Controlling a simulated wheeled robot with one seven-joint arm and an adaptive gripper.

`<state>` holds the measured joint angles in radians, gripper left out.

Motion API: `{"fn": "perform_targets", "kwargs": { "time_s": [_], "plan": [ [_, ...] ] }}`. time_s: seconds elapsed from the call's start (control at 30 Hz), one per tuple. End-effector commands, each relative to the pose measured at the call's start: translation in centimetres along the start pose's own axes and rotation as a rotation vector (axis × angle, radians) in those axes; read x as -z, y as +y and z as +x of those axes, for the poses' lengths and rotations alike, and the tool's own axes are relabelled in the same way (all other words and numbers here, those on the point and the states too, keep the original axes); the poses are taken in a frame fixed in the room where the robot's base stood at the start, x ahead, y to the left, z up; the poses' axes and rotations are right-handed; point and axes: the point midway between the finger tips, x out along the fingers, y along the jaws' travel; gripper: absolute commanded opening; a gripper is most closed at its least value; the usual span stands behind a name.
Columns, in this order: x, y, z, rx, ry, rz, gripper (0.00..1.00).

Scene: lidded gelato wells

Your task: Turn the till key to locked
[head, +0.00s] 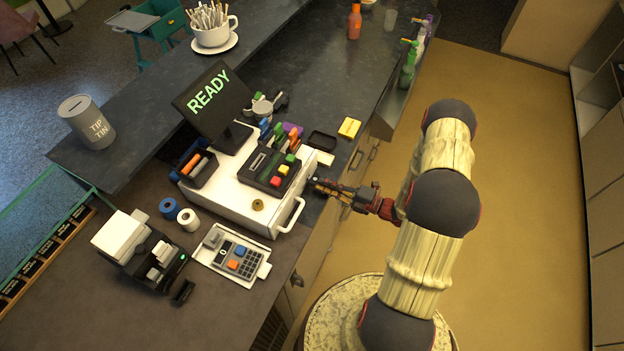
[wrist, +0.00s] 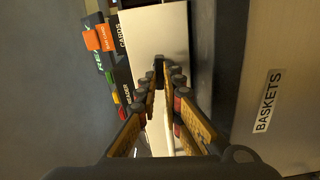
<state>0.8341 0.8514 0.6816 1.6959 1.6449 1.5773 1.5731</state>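The white till (head: 230,200) stands on the dark counter, its drawer handle (head: 292,214) on the side facing me. A small round brass piece (head: 258,204) sits on its top near the front; it may be the key lock, but I cannot make out the key or its setting. My gripper (head: 316,182) is just beyond the till's right end, apart from the brass piece. In the wrist view my gripper's fingers (wrist: 165,75) converge to a narrow dark area in front of a pale surface. I cannot tell whether the tips touch, and no held object is clear.
A READY screen (head: 210,100) and a keypad with coloured keys (head: 271,170) stand on the till. A card terminal (head: 233,258), tape rolls (head: 188,219) and a printer (head: 135,245) lie nearby. The wrist view shows a BASKETS label (wrist: 267,101) at right.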

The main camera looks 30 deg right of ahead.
Motion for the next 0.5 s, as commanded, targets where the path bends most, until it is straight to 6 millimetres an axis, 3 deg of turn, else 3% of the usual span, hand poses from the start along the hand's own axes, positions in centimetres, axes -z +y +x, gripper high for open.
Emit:
{"fn": "perform_targets", "kwargs": {
  "time_s": [0.23,0.5],
  "plan": [
    [0.00,0.02,0.00,0.000,0.000,-0.001,0.23],
    [-0.02,0.03,-0.07,0.000,0.000,-0.002,0.23]
  ]
}}
